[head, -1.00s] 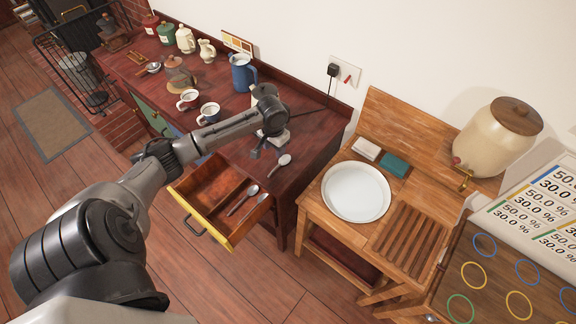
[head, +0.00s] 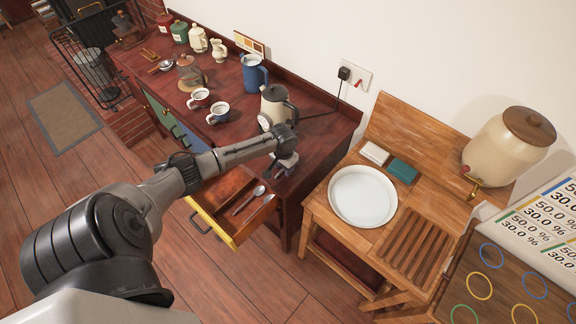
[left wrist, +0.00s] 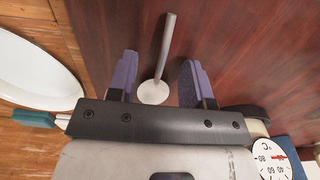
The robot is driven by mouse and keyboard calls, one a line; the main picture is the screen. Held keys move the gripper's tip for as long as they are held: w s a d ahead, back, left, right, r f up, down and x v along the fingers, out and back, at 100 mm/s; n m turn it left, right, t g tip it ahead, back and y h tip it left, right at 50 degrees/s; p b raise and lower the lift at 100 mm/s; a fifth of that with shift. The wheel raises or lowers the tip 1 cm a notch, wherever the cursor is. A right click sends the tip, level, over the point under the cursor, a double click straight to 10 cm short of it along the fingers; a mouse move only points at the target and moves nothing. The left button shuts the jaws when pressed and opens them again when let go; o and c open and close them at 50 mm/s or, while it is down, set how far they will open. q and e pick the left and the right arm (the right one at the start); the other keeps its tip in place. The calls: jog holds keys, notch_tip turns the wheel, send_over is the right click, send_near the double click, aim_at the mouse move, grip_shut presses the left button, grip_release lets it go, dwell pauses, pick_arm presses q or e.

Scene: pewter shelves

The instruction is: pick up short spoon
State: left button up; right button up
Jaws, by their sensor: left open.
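A metal spoon (left wrist: 164,45) lies on the dark red counter top (left wrist: 245,45) in the left wrist view. Its round bowl is towards my wrist and its handle points away. My left gripper (left wrist: 158,80) is open, with one purple-grey finger on each side of the spoon near its bowl; I cannot tell how high above it they are. In the head view the left gripper (head: 284,166) is over the counter's front right part and hides this spoon. Another spoon (head: 248,200) lies in the open drawer (head: 213,205) below. My right gripper is not in view.
Two mugs (head: 218,112) and a blue jug (head: 254,73) stand further left. A white plate (head: 362,195) lies on the wooden table to the right.

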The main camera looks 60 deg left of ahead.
pick_arm(q)
jog(key=shift+f, duration=0.1)
grip_shut()
dwell(0.4)
